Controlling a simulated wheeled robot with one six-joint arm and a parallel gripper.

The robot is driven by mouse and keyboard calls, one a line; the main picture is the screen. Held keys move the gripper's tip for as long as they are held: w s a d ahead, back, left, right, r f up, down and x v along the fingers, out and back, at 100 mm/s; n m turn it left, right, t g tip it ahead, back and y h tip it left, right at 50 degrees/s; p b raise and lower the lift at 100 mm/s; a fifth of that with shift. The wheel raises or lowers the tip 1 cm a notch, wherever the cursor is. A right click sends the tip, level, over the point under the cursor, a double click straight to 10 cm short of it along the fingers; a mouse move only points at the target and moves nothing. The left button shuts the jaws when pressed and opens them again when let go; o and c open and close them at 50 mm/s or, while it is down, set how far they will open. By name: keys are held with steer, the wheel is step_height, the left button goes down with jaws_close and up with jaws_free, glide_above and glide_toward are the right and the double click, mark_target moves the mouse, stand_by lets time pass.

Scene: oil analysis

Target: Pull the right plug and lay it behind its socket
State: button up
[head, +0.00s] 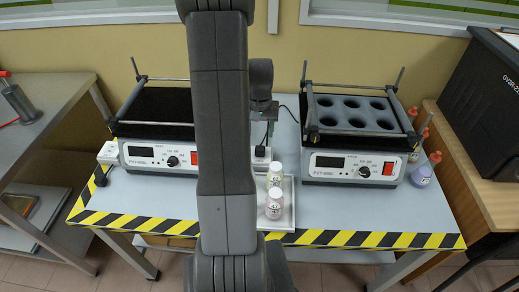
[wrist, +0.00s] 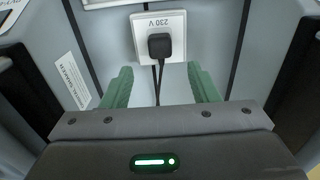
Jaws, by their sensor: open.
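In the wrist view, a black plug (wrist: 160,46) sits in a white socket plate (wrist: 146,20) marked 230 V, with its dark cable running down toward me. My gripper (wrist: 160,80) is open, its two green fingers apart on either side of the cable, just short of the plug and not touching it. Nothing is held. In the head view, the right socket (head: 262,165) shows between the two heater units, partly hidden by my arm. A second white socket (head: 108,153) with a dark plug (head: 101,178) stands at the table's left.
Several small bottles (head: 421,175) stand at the right. The table front has a striped edge (head: 350,239).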

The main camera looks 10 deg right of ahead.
mark_target(260, 148)
step_height(260, 148, down, 9)
steer(key=b, duration=0.6)
stand_by(1.2)
jaws_close()
steer(key=shift+r+p, duration=1.85)
steer(key=shift+r, duration=1.2)
